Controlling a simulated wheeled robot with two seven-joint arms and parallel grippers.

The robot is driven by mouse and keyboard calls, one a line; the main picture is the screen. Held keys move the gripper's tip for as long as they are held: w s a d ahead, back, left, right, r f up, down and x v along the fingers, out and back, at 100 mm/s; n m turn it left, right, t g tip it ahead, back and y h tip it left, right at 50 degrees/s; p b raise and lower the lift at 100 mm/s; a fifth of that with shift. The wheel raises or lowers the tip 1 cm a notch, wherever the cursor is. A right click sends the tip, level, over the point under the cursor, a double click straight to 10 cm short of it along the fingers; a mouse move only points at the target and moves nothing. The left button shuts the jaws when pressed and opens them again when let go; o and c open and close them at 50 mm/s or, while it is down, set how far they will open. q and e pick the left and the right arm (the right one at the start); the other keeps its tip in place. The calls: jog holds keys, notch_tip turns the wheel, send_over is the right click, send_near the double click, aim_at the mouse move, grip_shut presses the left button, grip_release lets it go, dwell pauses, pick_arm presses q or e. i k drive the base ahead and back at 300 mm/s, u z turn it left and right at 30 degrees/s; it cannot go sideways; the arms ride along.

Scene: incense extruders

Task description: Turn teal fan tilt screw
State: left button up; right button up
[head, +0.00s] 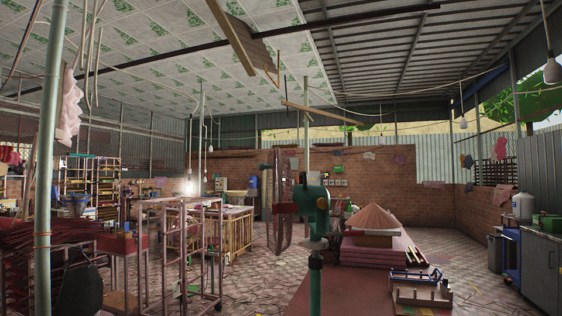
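A teal fan (315,200) stands upright close in front of me, a little right of the picture's middle. Its round wire cage (280,200) faces left and shows nearly edge-on. The tilt screw is too small to make out at that joint. Neither of my grippers is in the head view.
Metal frames (185,245) stand left. A pale post (46,170) rises at far left. Tiled floor lies between.

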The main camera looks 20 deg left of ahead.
aim_at(321, 203)
jog(key=z, duration=0.45)
jog(key=k, duration=0.55)
jog(key=z, duration=1.3)
jog(key=i, duration=1.15)
jog(key=u, duration=0.8)
jog(key=i, duration=0.8)
jog(key=u, duration=0.9)
